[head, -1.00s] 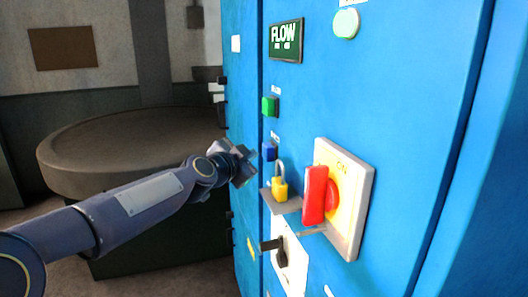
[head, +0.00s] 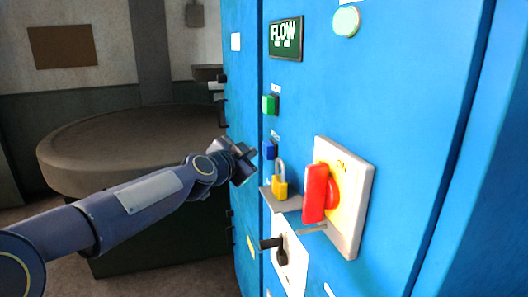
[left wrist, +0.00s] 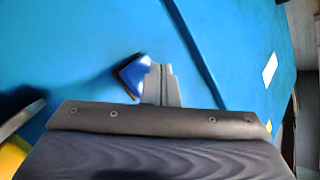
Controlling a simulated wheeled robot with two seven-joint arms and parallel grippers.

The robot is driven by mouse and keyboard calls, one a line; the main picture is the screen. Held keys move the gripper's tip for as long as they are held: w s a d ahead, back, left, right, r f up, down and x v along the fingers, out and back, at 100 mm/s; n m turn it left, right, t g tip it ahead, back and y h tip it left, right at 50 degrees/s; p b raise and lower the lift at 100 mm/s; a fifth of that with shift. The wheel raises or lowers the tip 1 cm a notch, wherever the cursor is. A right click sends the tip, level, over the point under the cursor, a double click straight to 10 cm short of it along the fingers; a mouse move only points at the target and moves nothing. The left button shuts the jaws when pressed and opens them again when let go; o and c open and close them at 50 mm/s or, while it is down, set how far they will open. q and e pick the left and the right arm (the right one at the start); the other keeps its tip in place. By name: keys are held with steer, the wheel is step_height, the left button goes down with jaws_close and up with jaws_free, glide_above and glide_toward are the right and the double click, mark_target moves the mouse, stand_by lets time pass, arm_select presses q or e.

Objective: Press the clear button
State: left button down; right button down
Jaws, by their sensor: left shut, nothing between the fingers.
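A blue button (head: 269,150) sits on the blue cabinet's front, below a green button (head: 270,105). The small labels above both are too blurred to read, so I cannot tell which one is marked clear. My left gripper (head: 251,155) is shut and empty, with its fingertips just left of the blue button. In the left wrist view the blue button (left wrist: 134,75) shows right beside the shut fingertips (left wrist: 161,80), partly behind them. I cannot tell whether they touch. My right gripper is not in view.
Below the blue button, a yellow padlock (head: 280,187) stands on a small grey shelf (head: 283,203). A red switch handle (head: 315,194) juts out on a pale plate (head: 356,205), with a black handle (head: 273,244) lower down. A round table (head: 120,135) stands behind my arm.

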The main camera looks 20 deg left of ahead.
arm_select(q)
steer(key=shift+w+d, duration=0.1)
steer(key=shift+d, duration=0.05)
stand_by(0.7)
steer(key=shift+w+d+p, duration=0.2)
steer(key=shift+p, duration=0.15)
steer(key=shift+w+d+p, duration=0.3)
steer(key=shift+d+p, duration=0.15)
steer(key=shift+p, duration=0.05)
stand_by(0.6)
stand_by(0.4)
steer(key=shift+s+a+b, duration=0.55)
steer(key=shift+a+b, duration=0.15)
steer(key=shift+b, duration=0.25)
